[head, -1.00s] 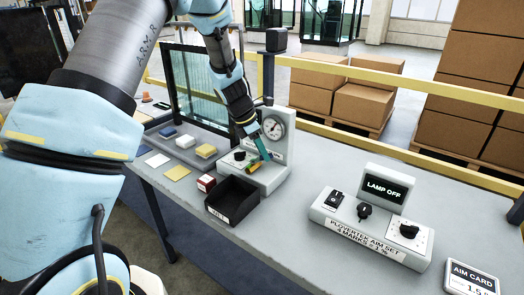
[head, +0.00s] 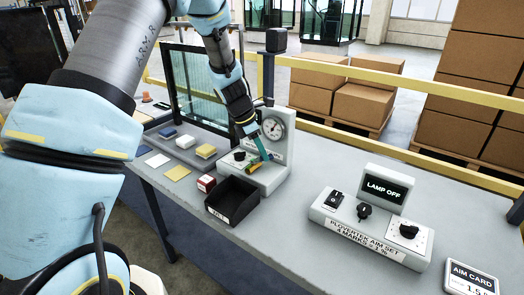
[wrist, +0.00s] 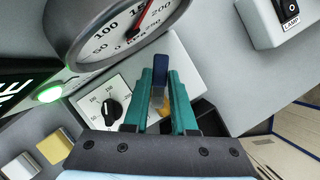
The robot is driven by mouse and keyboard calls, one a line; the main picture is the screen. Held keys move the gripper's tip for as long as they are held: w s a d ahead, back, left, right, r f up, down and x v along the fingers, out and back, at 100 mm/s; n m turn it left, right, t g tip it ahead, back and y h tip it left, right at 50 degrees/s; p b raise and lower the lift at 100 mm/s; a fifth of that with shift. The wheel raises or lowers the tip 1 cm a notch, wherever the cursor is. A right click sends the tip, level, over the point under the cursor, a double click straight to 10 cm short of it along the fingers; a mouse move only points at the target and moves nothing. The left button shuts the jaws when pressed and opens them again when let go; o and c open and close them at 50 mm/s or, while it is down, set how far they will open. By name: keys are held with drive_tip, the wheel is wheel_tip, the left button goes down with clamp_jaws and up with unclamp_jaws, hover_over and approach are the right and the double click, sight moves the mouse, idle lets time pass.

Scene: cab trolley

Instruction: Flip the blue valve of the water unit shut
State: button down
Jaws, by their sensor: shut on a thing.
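The water unit (head: 272,178) is a pale grey console with a round gauge (head: 273,128) and a black dial (head: 240,155). In the wrist view the gauge (wrist: 125,22) is at the top, with a red needle, and the black dial (wrist: 112,110) is at the left. My gripper (head: 258,162) is over the unit's front right part. In the wrist view its teal fingers (wrist: 162,85) are shut on the blue valve (wrist: 160,68), whose blue end shows between them. A yellow-brown part shows lower between the fingers. The rest of the valve is hidden by the fingers.
A black open bin (head: 233,200) and a red box (head: 206,183) stand in front of the unit. Sponges and pads (head: 178,173) lie to the left. The aim set (head: 370,230) with a LAMP OFF sign stands right. A yellow rail (head: 400,90) runs behind. Bench between the units is clear.

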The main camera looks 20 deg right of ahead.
drive_tip(key=m, duration=0.2)
drive_tip(key=m+g, duration=0.1)
drive_tip(key=m, duration=0.1)
drive_tip(key=s+m+g+p, duration=0.1)
drive_tip(key=shift+s+a+m+y, duration=0.1)
drive_tip(key=shift+a+m+y, duration=0.15)
drive_tip(key=shift+m+y, duration=0.15)
drive_tip(key=m, duration=0.1)
drive_tip(key=m+g+y, duration=0.1)
drive_tip(key=m, duration=0.1)
drive_tip(key=a+m, duration=0.1)
drive_tip(key=shift+s+m+p, duration=0.3)
drive_tip(key=shift+s+p, duration=0.1)
drive_tip(key=c, duration=0.7)
unclamp_jaws()
drive_tip(key=shift+y, duration=0.3)
drive_tip(key=b+v, duration=0.3)
drive_tip(key=v, duration=0.7)
drive_tip(key=shift+w+a+r, duration=0.15)
drive_tip(key=shift+w+r, duration=0.1)
drive_tip(key=shift+r, duration=0.05)
